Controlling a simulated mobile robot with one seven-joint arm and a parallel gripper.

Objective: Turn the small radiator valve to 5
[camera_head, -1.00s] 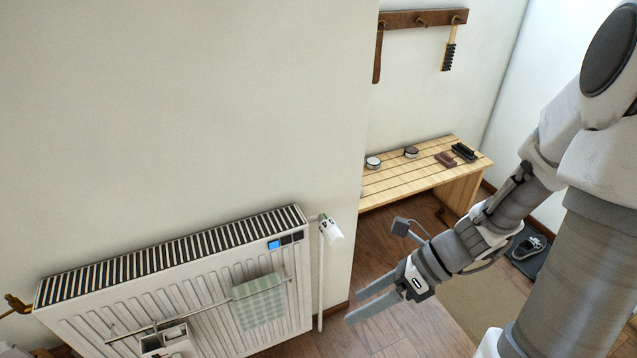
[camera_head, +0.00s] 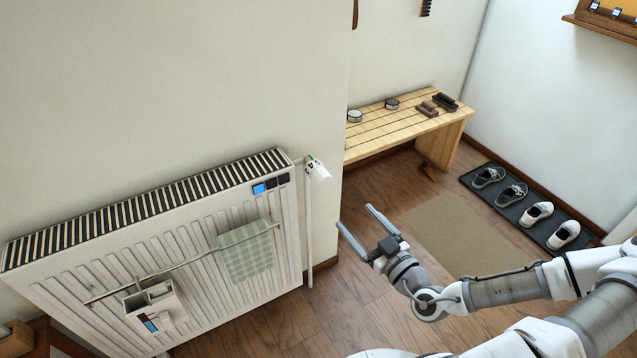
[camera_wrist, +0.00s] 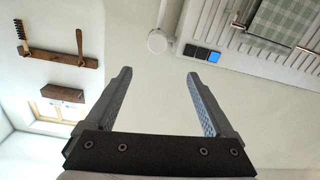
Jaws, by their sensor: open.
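The small radiator valve (camera_head: 318,169) is a white knob with dark marks, at the upper right end of the white radiator (camera_head: 190,240), on top of a vertical pipe. In the wrist view the valve (camera_wrist: 157,42) is a round white end, seen beyond and between my fingertips. My gripper (camera_head: 354,228) is open and empty, to the right of and below the valve in the head view, apart from it. In the wrist view both fingers of my gripper (camera_wrist: 158,82) are spread with a wide gap. The number set on the valve is too small to read.
A green checked towel (camera_head: 246,252) and a white holder (camera_head: 155,305) hang on the radiator's rail. A wooden bench (camera_head: 400,128) with tins and brushes stands against the back wall. A shoe mat (camera_head: 520,208) lies at right. Floor near my gripper is clear.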

